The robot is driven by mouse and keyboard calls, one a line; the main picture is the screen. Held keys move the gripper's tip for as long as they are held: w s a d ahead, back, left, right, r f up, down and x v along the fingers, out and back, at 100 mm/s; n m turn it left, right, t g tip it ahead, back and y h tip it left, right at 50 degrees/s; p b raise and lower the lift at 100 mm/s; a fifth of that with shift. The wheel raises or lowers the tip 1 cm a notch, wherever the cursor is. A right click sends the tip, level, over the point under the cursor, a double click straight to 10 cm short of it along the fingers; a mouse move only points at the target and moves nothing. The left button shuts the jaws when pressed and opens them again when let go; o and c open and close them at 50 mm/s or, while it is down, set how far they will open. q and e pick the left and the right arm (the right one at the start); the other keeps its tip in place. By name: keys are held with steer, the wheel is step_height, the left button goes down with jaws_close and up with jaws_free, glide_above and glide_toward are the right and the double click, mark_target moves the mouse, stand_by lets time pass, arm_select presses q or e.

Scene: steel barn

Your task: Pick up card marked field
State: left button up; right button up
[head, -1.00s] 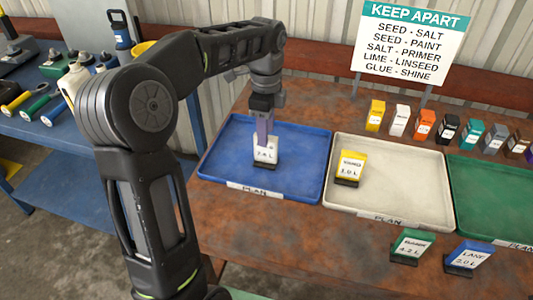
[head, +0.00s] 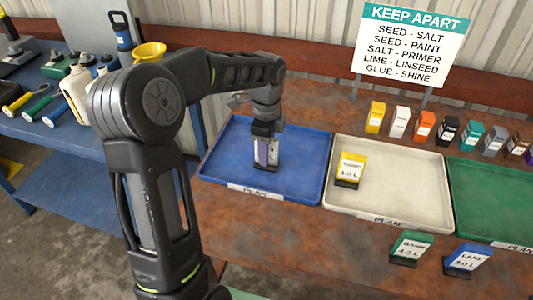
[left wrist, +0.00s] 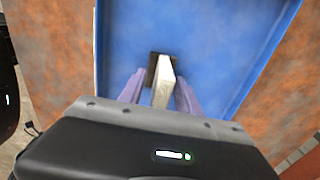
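A white card (head: 272,153) on a dark base stands in the blue tray (head: 221,170); its name is hidden by my gripper. My left gripper (head: 266,155) is lowered over this card. In the left wrist view its purple fingers (left wrist: 160,92) stand on both sides of the white card (left wrist: 163,88), with a visible gap on the left, so it looks open. A yellow card (head: 350,168) stands in the white tray (head: 400,170). A green card (head: 410,247) and a blue card marked LANE (head: 467,257) stand at the table front. I cannot read "field" on any card. My right gripper is not in view.
A row of several small coloured cartons (head: 424,126) stands behind the trays, below a KEEP APART sign (head: 412,45). A green tray (head: 490,195) is at the right. A blue bench (head: 60,135) with tools and bottles is at the left.

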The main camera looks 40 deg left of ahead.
arm_select(q)
steer(key=shift+f, duration=0.5)
steer(key=shift+c, duration=0.4)
jaws_close()
